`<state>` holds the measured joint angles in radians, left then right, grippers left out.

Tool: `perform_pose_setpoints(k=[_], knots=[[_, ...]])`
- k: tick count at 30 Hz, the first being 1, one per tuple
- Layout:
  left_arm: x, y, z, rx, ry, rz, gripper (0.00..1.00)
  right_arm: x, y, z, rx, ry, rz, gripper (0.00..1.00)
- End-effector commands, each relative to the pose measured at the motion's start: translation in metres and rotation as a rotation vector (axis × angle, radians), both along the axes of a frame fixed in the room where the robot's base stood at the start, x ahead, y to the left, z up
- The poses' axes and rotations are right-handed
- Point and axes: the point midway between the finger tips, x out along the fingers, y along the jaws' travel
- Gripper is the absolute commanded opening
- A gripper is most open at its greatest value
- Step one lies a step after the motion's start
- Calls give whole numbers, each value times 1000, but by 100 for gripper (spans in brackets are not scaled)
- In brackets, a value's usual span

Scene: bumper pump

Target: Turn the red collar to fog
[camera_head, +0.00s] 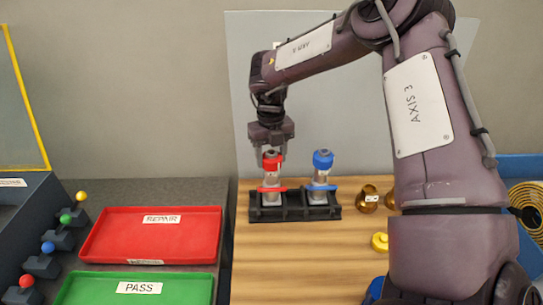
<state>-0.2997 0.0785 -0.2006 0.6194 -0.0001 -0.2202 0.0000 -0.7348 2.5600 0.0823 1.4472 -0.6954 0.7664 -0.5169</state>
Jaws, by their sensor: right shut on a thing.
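The red collar (272,163) sits on top of a clear-grey pump bottle (271,198), upright in a black rack (293,213). My right gripper (272,150) reaches down from above and is shut on the red collar. A red strip shows across the bottle below the collar. Any marking for fog is too small to read. A second bottle with a blue collar (323,159) stands just to the right in the same rack, apart from the gripper. My left gripper is not in view.
Brass fittings (368,198) and a yellow part (380,242) lie right of the rack. A red REPAIR tray (100,244) and a green PASS tray (200,290) are at the left. The wooden bench in front of the rack is clear.

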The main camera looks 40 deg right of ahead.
Motion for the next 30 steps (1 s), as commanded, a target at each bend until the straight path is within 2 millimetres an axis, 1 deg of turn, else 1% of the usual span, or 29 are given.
perform_pose_setpoints(k=[18, 24, 30], knots=[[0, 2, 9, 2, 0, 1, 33, 1, 3, 1, 1, -2, 579, 27], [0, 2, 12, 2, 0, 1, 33, 1, 3, 1, 1, -2, 734, 27], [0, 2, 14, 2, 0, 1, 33, 0, 3, 1, 1, -1, 846, 27]])
